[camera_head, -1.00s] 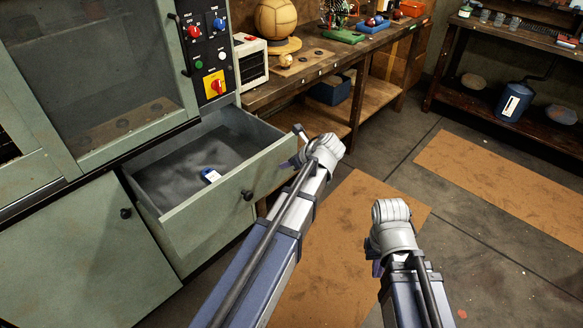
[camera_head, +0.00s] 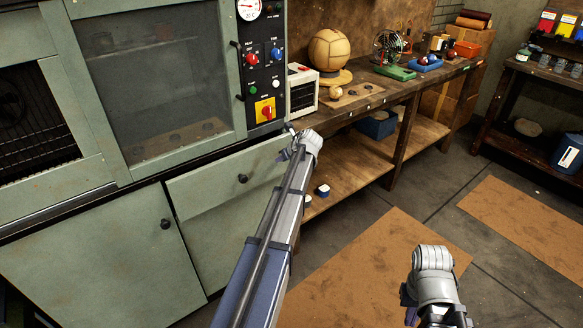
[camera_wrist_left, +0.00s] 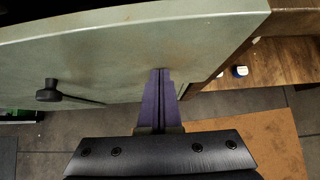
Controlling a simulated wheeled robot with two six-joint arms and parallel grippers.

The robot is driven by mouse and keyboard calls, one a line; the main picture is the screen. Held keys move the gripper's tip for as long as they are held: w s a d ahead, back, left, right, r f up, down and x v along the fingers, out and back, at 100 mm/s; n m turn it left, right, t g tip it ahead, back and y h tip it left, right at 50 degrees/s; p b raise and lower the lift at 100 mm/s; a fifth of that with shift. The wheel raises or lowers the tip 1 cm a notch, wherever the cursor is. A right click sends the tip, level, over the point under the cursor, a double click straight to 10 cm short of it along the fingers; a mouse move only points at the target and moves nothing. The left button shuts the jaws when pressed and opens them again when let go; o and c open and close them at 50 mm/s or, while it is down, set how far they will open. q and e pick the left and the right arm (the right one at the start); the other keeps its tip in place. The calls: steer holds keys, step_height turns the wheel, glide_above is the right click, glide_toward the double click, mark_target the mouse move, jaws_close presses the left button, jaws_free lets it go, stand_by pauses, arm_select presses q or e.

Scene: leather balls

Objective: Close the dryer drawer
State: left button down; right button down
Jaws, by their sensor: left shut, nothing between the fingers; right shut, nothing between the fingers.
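The green dryer drawer (camera_head: 225,185) is under the glass-doored dryer cabinet, with a black knob (camera_head: 243,179). Its front looks flush or nearly flush with the cabinet, and no inside shows; I cannot tell if a small gap remains. My left gripper (camera_head: 283,154) is at the right end of the drawer front. In the left wrist view its shut, empty purple fingers (camera_wrist_left: 160,78) point at the green front (camera_wrist_left: 130,60) and appear to touch it. My right gripper (camera_head: 407,298) is low over the floor, away from the drawer, shut and empty; its fingers are mostly hidden.
A wooden workbench (camera_head: 395,95) stands right of the dryer, carrying a white heater-like box (camera_head: 302,92) and a leather ball (camera_head: 330,50). A small white-and-blue item (camera_head: 322,190) is on its lower shelf. Brown mats (camera_head: 375,260) lie on open floor.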

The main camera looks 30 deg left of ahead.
arm_select(q)
steer(key=a, duration=0.1)
steer(key=w+a, duration=0.1)
steer(key=shift+a, duration=0.3)
steer(key=shift+w+a+r, duration=0.1)
steer(key=shift+w+a, duration=0.05)
steer(key=shift+a, duration=0.05)
steer(key=shift+a, duration=0.1)
steer(key=p, duration=0.7)
glide_toward(277, 153)
steer(key=s+d, duration=0.1)
steer(key=d, duration=0.3)
steer(key=shift+s+a+f, duration=0.1)
steer(key=shift+s+f, duration=0.15)
steer(key=shift+f, duration=0.15)
